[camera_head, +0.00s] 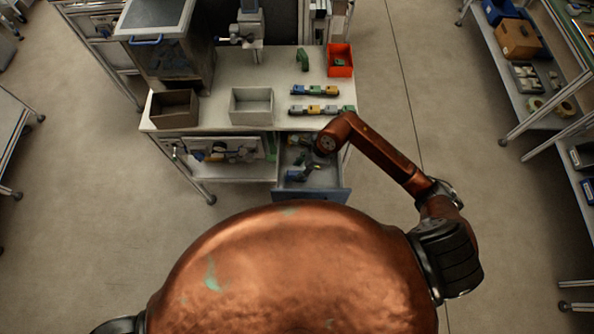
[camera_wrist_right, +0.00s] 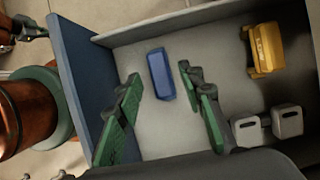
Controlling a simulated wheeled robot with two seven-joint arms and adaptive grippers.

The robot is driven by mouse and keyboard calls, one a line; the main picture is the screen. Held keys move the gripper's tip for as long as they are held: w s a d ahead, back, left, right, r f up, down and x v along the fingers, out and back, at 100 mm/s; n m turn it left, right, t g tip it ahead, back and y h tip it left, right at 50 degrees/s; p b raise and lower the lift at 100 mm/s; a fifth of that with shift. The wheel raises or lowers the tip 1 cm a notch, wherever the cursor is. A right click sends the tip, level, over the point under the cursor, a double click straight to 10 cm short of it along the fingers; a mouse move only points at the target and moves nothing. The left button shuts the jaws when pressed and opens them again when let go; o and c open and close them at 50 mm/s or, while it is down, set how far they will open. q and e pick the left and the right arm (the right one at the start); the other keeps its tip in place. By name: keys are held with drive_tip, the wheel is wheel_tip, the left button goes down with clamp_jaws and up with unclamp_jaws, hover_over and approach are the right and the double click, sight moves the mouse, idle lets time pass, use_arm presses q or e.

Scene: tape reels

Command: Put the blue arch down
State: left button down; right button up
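The blue arch (camera_wrist_right: 161,74) lies on the pale floor of the open drawer (camera_wrist_right: 165,140) in the right wrist view. My right gripper (camera_wrist_right: 160,80) is open, with one green-padded finger on each side of the blue arch. Gaps show between the arch and both fingers, so nothing is gripped. In the head view my right gripper (camera_head: 304,172) is down in the drawer (camera_head: 318,194), below the table. The blue arch is too small to tell apart there. My left gripper is out of view.
In the drawer, a yellow block (camera_wrist_right: 264,50) and two grey blocks (camera_wrist_right: 287,121) lie right of the fingers. The table (camera_head: 220,75) above holds a brown bin (camera_head: 174,109), a white bin (camera_head: 251,106), a red bin (camera_head: 340,61), a green piece (camera_head: 302,59) and two block rows.

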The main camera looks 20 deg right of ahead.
drive_tip(key=v, duration=1)
drive_tip(key=shift+d, duration=0.1)
